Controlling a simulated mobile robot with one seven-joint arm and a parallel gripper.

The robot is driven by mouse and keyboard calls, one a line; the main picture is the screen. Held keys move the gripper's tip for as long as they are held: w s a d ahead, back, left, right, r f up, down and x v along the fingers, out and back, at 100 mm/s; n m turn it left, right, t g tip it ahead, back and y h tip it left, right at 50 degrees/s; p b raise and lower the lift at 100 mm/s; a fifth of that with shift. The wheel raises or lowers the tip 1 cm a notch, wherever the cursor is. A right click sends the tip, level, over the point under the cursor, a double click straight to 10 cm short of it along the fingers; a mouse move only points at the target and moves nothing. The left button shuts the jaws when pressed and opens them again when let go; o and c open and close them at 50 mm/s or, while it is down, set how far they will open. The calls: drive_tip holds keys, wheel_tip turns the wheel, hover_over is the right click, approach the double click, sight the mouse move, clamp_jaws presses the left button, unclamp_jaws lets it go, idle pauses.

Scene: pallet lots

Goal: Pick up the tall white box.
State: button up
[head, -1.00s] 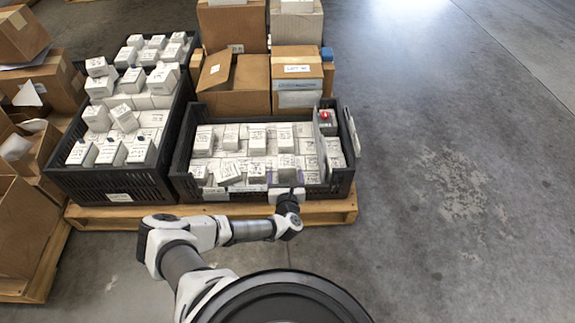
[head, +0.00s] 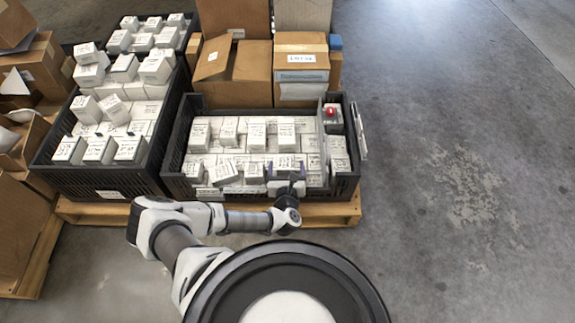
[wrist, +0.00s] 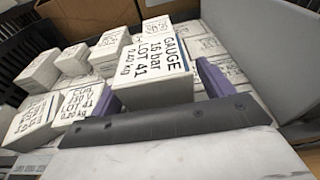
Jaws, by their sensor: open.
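The box's lower part is hidden behind the dark gripper bar. In the head view my gripper (head: 286,187) is at the front wall of the right black crate (head: 214,192), close to a white box (head: 287,163) in the front row.
Several white boxes fill the crate, some tilted. A grey divider (wrist: 243,38) stands right of the box, with a red-topped item (head: 332,113) beyond it. Another filled black crate (head: 110,182) is at left, cardboard boxes (head: 301,68) behind. The floor at right is clear.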

drive_tip(key=shift+c, duration=0.4)
drive_tip(key=c, duration=1.3)
drive_tip(key=shift+o, duration=0.2)
wheel_tip(320, 180, up, 20)
drive_tip(key=p, duration=0.7)
drive_tip(key=w+f, duration=0.2)
drive_tip(key=w, duration=0.7)
drive_tip(key=s+r+p, duration=0.6)
drive_tip(key=s+p, duration=0.5)
drive_tip(key=p, duration=0.6)
drive_tip(key=shift+s, duration=0.15)
